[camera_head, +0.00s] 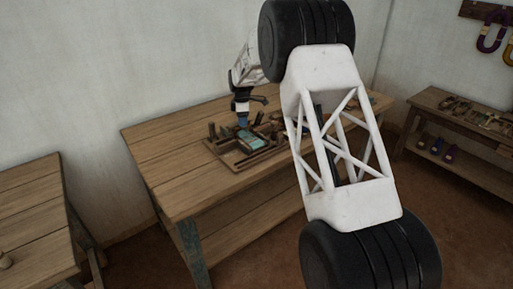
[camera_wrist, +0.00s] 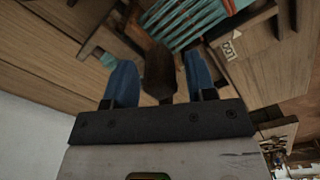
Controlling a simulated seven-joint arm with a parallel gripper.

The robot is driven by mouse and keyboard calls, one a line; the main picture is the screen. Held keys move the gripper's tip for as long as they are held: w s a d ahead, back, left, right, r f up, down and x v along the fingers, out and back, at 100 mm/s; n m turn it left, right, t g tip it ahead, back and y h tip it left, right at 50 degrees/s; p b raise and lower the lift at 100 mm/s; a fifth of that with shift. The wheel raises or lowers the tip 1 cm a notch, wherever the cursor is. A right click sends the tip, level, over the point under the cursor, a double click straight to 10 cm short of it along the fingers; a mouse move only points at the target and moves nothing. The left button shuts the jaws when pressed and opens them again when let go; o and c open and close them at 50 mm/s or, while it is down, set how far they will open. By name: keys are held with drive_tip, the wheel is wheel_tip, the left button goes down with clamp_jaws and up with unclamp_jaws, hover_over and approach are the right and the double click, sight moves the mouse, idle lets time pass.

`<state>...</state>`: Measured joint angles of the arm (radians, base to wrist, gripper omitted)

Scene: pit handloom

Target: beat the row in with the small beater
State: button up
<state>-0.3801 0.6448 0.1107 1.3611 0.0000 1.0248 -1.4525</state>
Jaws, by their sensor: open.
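A small wooden loom frame (camera_head: 238,162) lies on the workbench, with teal threads (camera_head: 252,142) across its middle. The threads (camera_wrist: 190,15) also show at the top of the wrist view. My gripper (camera_head: 242,121) points down over the frame. In the wrist view its two blue fingers (camera_wrist: 160,75) stand apart. A dark brown wooden piece (camera_wrist: 160,72), perhaps the small beater's handle, shows between them with gaps at both sides. I cannot tell its height relative to the fingertips. The beater is not clear in the head view, and the woven row is too small to make out.
The workbench (camera_head: 165,165) is bare left of the frame. My white arm link hides its right part. A low bench (camera_head: 465,125) with small items stands at the right. Another table (camera_head: 30,205) is at the left. A small pale tag (camera_wrist: 230,50) lies beside the threads.

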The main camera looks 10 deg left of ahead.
drive_tip(key=shift+c, duration=0.5)
drive_tip(key=c, duration=0.7)
drive_tip(key=shift+o, duration=0.2)
drive_tip(key=shift+s+d, duration=0.1)
drive_tip(key=s+d, duration=0.5)
drive_tip(key=shift+o, duration=1.4)
drive_tip(key=shift+s+d, duration=0.3)
drive_tip(key=shift+d, duration=0.05)
drive_tip(key=shift+a+f, duration=0.1)
drive_tip(key=shift+c, duration=0.3)
